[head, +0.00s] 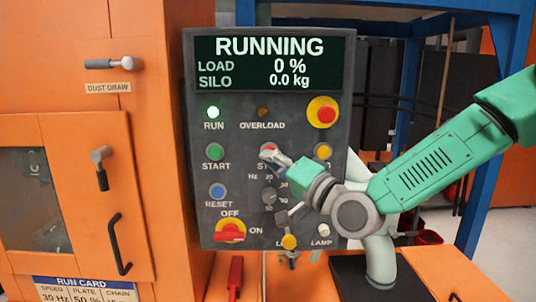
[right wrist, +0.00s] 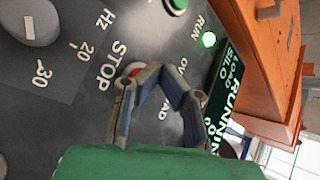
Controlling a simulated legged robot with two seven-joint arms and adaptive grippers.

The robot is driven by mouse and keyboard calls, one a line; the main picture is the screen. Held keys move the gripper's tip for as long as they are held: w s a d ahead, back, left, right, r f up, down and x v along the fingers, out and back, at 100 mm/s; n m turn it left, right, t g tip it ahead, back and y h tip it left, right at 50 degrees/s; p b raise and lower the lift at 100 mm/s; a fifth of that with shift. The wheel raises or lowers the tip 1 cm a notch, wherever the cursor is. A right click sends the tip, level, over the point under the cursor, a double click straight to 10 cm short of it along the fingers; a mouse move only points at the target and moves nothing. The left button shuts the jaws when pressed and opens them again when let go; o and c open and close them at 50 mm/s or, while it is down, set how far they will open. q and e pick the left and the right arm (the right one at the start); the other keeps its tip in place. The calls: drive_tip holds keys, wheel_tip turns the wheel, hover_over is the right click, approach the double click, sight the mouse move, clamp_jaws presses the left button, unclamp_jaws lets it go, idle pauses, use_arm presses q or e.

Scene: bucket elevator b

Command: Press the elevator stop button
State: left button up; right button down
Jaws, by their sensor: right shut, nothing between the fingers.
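The grey control panel (head: 342,100) faces me, its display (head: 275,63) reading RUNNING, LOAD 0 %, SILO 0.0 kg. The red stop button (head: 268,147) is in its middle, mostly covered by my right gripper (head: 269,154) in the head view. In the right wrist view the button's red edge (right wrist: 134,69) shows behind a finger, beside the STOP label. My right gripper (right wrist: 161,69) is shut and empty, its tips at or just in front of the button. I cannot tell whether they touch. My left gripper is not in view.
The green start button (head: 214,152) is left of stop, and a blue reset button (head: 217,191) is below it. A speed dial (head: 269,195) is close under my gripper. A red emergency button (head: 325,113) is upper right. The green run lamp (head: 213,112) is lit.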

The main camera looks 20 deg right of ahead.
drive_tip(key=shift+d, duration=0.2)
idle(0.3)
drive_tip(key=shift+w+a, duration=0.1)
drive_tip(key=shift+w, duration=0.25)
drive_tip(key=shift+r, duration=0.1)
drive_tip(key=shift+w, duration=0.4)
idle(0.5)
idle(0.3)
drive_tip(key=shift+s, duration=0.8)
